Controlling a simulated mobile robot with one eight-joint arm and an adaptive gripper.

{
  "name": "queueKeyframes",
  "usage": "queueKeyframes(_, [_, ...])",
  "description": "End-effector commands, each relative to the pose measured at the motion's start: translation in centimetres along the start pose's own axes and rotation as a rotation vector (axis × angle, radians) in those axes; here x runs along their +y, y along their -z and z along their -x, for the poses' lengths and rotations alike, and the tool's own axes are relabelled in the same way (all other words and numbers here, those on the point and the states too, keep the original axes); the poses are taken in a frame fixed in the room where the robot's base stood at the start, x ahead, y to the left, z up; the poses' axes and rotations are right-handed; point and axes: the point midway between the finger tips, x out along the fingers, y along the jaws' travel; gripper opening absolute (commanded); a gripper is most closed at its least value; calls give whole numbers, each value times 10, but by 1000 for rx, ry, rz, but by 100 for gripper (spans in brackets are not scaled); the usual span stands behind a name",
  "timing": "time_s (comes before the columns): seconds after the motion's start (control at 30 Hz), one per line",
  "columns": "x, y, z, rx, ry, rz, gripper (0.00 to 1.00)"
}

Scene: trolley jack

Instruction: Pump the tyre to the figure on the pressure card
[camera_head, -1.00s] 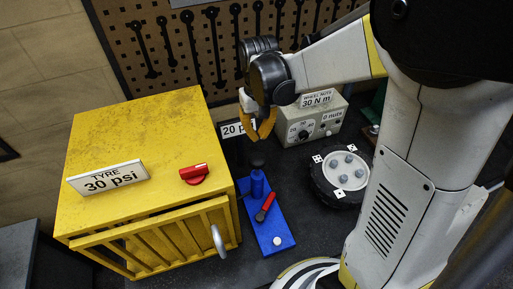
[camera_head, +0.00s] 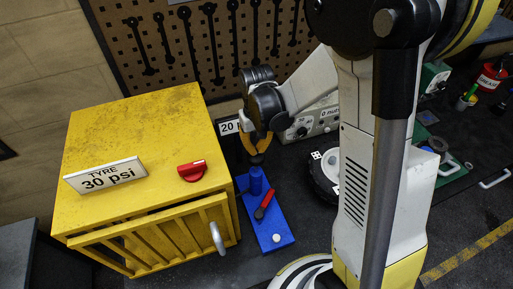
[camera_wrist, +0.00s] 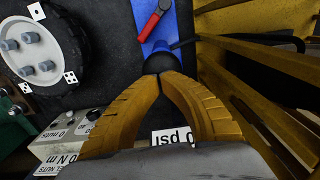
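The pressure card (camera_head: 105,176), reading "TYRE 30 psi", stands on the yellow cabinet. A white readout (camera_head: 229,127) behind the pump shows "20", partly hidden by my gripper. The blue pump (camera_head: 270,224) lies on the dark floor with a blue cylinder (camera_head: 256,181), black knob (camera_wrist: 160,62), red lever (camera_head: 265,204) and white button (camera_head: 277,238). My gripper (camera_wrist: 161,75) has its yellow fingertips together, just at or above the knob; contact is unclear. The tyre (camera_wrist: 62,80) with grey hub and nuts lies left in the wrist view.
The yellow cabinet (camera_head: 140,120) with a slatted door and grey handle (camera_head: 217,238) stands close left of the pump. A red knob (camera_head: 192,170) is on its top. A grey wheel-nuts box (camera_head: 318,122) stands behind. Tools hang on the pegboard (camera_head: 150,50).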

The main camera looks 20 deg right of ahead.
Motion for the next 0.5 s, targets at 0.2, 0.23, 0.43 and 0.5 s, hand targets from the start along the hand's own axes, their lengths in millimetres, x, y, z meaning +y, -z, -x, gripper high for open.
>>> queueKeyframes(0.2, [0, 0, -29, 0, 0, 0, 0])
queueKeyframes(0.23, [0, 0, -34, 0, 0, 0, 0])
queueKeyframes(0.43, [0, 0, -52, 0, 0, 0, 0])
queueKeyframes(0.5, [0, 0, -51, 0, 0, 0, 0])
